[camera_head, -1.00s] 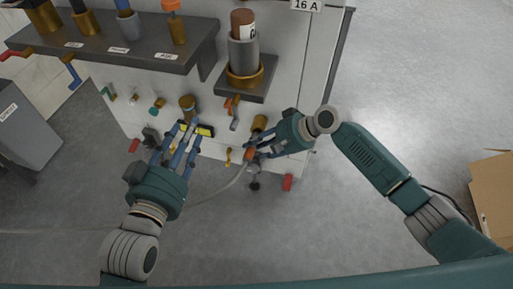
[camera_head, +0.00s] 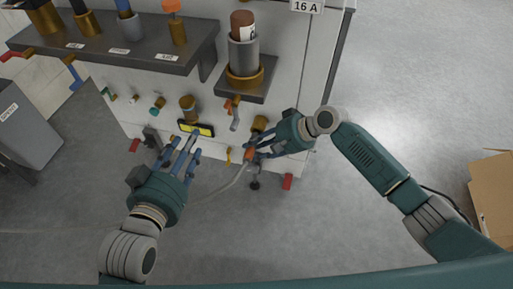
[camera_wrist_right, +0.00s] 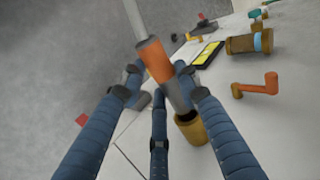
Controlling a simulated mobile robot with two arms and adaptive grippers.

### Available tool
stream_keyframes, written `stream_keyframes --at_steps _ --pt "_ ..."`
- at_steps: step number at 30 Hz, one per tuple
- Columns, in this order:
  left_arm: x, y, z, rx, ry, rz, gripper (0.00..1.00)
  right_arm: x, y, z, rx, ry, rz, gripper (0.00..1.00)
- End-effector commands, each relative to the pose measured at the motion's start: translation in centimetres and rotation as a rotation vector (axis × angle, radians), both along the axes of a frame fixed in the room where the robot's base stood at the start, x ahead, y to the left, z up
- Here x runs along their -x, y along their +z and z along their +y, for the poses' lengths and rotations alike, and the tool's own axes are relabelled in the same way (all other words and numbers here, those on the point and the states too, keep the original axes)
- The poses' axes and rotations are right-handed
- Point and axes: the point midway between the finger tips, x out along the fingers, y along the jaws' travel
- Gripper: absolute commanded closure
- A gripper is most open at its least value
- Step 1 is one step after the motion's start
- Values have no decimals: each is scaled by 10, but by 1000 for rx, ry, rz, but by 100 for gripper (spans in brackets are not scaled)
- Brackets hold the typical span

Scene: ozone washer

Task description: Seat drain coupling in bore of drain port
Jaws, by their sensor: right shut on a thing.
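The drain coupling, with an orange band (camera_wrist_right: 155,60) and a grey end, sits on a pale hose. My right gripper (camera_head: 256,150) is shut on it, with fingers around it in the right wrist view (camera_wrist_right: 160,90). The coupling's grey end points at the brass drain port (camera_wrist_right: 190,128), which also shows in the head view (camera_head: 259,123). The grey end overlaps the port's mouth in the picture; I cannot tell whether it has entered the bore. My left gripper (camera_head: 184,145) is open and empty, just below the yellow-and-black panel display.
The yellow-and-black display (camera_head: 196,129) and a brass fitting with a blue band (camera_wrist_right: 249,42) are beside the port. An orange-handled lever (camera_wrist_right: 256,85) stands close to it. The hose (camera_head: 228,186) trails left across the floor. A cardboard box (camera_head: 492,195) lies far right.

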Motion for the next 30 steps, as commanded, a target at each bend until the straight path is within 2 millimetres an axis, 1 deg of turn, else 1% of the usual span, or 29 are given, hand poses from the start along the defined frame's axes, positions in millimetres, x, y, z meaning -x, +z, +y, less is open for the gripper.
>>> stream_keyframes --at_steps 9,15,23,30 --pt "2 -7 2 -9 2 33 61 0 0 0 -1 0 0 97" --pt "3 -8 2 -10 3 36 61 0 0 0 -1 0 0 97" --pt "3 -8 2 -9 3 33 61 -1 0 0 -1 0 0 97" --pt "1 -2 1 -2 2 6 61 -3 0 0 -1 0 0 97"
